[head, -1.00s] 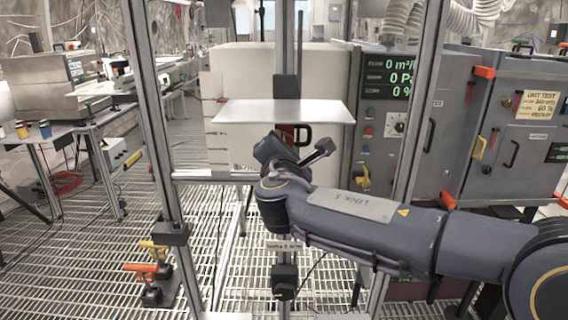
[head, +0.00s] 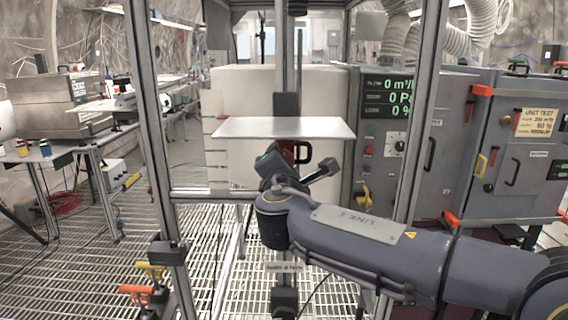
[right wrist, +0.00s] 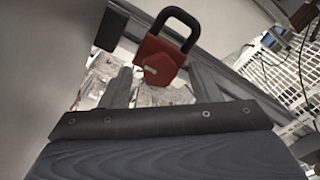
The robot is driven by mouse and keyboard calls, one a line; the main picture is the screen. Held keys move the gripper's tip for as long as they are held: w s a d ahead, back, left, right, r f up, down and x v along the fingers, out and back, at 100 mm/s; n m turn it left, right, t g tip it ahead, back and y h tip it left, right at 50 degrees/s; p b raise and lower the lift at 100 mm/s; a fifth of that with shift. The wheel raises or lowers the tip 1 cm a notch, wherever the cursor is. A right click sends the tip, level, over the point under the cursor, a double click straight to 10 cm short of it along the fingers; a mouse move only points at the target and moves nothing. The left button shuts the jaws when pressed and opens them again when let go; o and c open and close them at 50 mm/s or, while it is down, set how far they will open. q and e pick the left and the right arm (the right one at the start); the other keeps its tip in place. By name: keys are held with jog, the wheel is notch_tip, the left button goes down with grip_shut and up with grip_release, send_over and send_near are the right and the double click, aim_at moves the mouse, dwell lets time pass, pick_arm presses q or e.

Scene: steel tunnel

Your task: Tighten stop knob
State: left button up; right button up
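A red block with a dark loop, much like a padlock, shows in the right wrist view (right wrist: 160,62). In the head view part of it (head: 303,153) shows under the white plate (head: 283,127), by the upright post. I cannot tell for certain which part is the stop knob. My right gripper (head: 290,168) is below the plate, close to that red block. In the right wrist view its two fingers (right wrist: 163,78) are apart, with the red block beyond or between their tips; contact is unclear. My left gripper is not in view.
Metal frame posts (head: 152,130) stand on both sides of the plate. A grey cabinet (head: 470,150) with handles and a green display (head: 388,97) is at the right. A bench (head: 60,155) is at the left. Grating covers the floor.

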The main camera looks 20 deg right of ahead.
jog(key=shift+s, duration=0.1)
jog(key=v, duration=0.7)
jog(key=shift+s+b, duration=0.35)
jog(key=shift+b, duration=0.05)
jog(key=shift+a, duration=0.1)
jog(key=s+d+f+m+g+p, duration=0.6)
jog(key=s+d+f+m+g, duration=0.4)
jog(key=d, duration=0.3)
jog(key=s+a+f+m+g+y+p, duration=0.1)
jog(key=s+a+f+m+y+p, duration=0.1)
jog(key=s+m, duration=0.5)
jog(key=s+a+f+m+y+p, duration=0.3)
jog(key=s+m+y, duration=0.3)
jog(key=s, duration=0.3)
jog(key=shift+s+a+f+m+g+y+p, duration=0.3)
jog(key=shift+a+f+m+g+y, duration=0.1)
jog(key=shift+a+f, duration=0.45)
